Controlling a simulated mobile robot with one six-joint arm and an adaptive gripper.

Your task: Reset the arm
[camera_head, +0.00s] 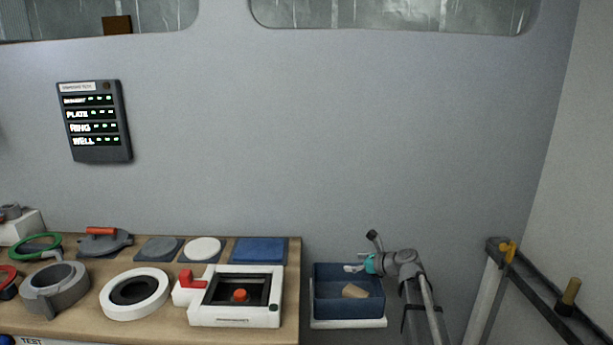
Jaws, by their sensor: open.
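My arm stands at the right of the workbench, with its wrist and gripper over a blue bin (333,308). My gripper (352,268) points left, above the back part of the bin, with a teal band behind its pale fingers. It is open, and no object shows between the fingers. A tan block (355,290) lies in the bin below the gripper, apart from it. The finger details are small in this view.
The wooden bench (165,325) holds a white framed fixture (235,316) with a red knob, a white ring (134,293), a grey ring housing (54,288) and flat pads. A dark railing (540,290) stands at right. A display panel (94,121) hangs on the otherwise clear wall.

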